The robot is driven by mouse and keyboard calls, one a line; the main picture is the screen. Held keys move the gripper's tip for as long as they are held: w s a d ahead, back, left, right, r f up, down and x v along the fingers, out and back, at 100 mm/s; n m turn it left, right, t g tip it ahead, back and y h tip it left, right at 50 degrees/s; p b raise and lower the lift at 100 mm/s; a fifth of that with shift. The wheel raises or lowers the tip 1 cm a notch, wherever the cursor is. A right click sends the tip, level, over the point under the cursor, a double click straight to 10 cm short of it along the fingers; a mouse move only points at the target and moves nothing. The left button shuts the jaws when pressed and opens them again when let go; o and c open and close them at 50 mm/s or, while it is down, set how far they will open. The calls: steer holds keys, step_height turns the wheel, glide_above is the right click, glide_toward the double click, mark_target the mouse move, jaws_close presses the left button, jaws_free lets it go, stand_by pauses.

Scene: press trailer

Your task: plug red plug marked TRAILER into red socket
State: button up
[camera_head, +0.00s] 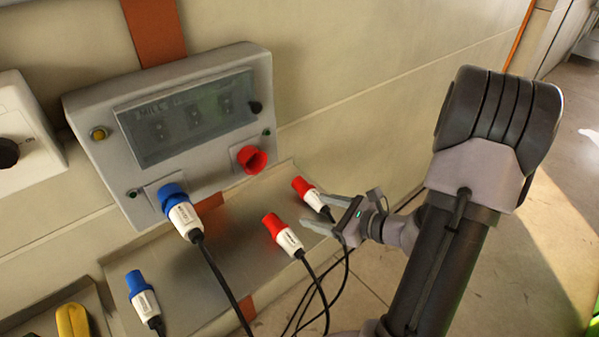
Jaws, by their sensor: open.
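The red socket (251,159) is on the lower right of the grey panel box and looks empty. One red plug (282,234) with a white body lies on the metal shelf, its red end toward the wall. A second red plug (311,194) lies farther right, near my gripper. Both carry small labels that I cannot read, so I cannot tell which is marked TRAILER. My gripper (318,213) is open, with its fingers around or just beside the right red plug's white body. Contact is unclear.
A blue plug (182,216) sits in the panel's (85,92) lower-left socket. A loose blue plug (142,297) lies on the shelf (237,224). Black cables hang over the shelf's front edge. A yellow object (72,321) lies in a tray at lower left. A white switch box (22,130) is at left.

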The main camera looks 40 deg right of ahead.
mark_target(324, 205)
steer(key=s+d+f+m+t+h, duration=0.1)
steer(key=s+d+f+m+h, duration=0.1)
steer(key=d+f+m+h, duration=0.35)
steer(key=w, duration=0.3)
steer(key=w+f+y+b, duration=0.1)
steer(key=w, duration=0.2)
steer(key=w+f+n+y+b, duration=0.1)
steer(key=w, duration=0.3)
steer(key=shift+s, duration=0.1)
jaws_close()
steer(key=shift+r, duration=0.1)
steer(key=shift+r+p+v, duration=0.25)
steer(key=shift+p+v, duration=0.1)
steer(key=shift+v, duration=1.05)
steer(key=shift+r+p+v, duration=0.3)
steer(key=shift+p+v, duration=0.05)
steer(key=shift+v, duration=1.1)
